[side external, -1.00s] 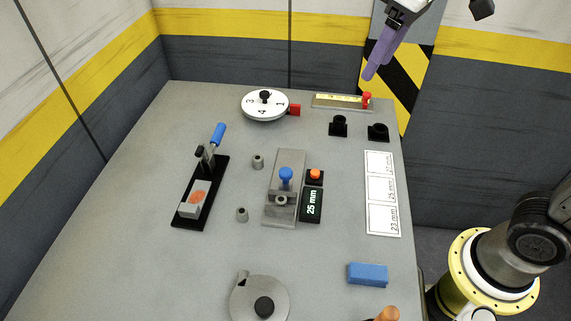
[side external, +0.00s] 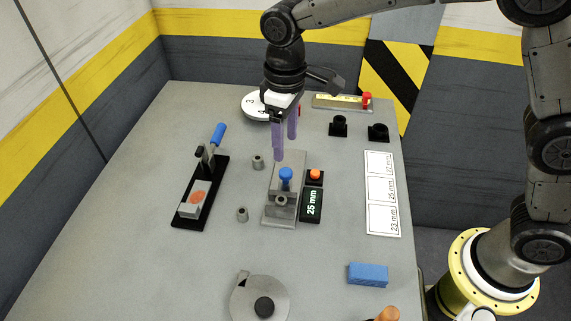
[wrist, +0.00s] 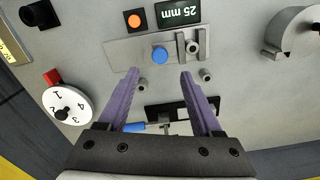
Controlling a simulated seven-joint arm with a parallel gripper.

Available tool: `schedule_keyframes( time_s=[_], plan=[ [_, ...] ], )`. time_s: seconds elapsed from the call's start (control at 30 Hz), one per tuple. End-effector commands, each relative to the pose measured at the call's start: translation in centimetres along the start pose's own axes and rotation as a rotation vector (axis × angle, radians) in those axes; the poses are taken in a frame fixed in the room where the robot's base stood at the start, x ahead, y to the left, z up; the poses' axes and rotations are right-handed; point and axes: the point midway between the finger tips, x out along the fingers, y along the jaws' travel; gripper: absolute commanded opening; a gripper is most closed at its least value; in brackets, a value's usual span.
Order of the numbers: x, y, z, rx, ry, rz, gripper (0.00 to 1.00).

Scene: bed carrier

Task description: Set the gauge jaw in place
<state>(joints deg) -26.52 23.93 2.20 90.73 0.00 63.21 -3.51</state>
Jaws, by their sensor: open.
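The gauge (side external: 270,213) is a grey metal plate in the middle of the table, with a blue knob (side external: 286,174) standing on it. In the wrist view the knob (wrist: 159,55) sits beside two upright grey bars, the gauge jaws (wrist: 180,46), with a small ring-shaped part (wrist: 192,47) between them. Which bar the knob moves I cannot tell. My gripper (side external: 285,148), with purple fingers, is open and empty above the far end of the plate, pointing down. In the wrist view my gripper (wrist: 160,74) has its fingertips spread either side of the knob, apart from it.
A "25 mm" display (side external: 311,205) and orange button (side external: 315,175) adjoin the plate. Loose grey bushings (side external: 258,162) (side external: 242,214) stand left of it. A black toggle clamp (side external: 188,222) is farther left, a numbered dial (side external: 250,103) behind, a labelled card (side external: 381,222) and blue block (side external: 368,274) right.

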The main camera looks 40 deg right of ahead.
Motion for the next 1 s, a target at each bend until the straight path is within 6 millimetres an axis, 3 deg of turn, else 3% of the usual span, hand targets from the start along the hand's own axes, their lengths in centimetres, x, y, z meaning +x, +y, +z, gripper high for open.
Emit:
schedule_keyframes(
  time_s=[0.2, 0.4, 0.87, 1.0],
  plan=[
    [4.3, 0.0, 0.1, 0.000, -0.004, 0.000, 0.66],
    [7.0, 0.0, 0.0, 0.001, -0.001, 0.000, 0.66],
    [8.1, 0.0, 0.0, 0.000, 0.001, 0.000, 0.66],
    [8.1, 0.0, 0.0, 0.001, 0.001, 0.000, 0.41]
  ],
)
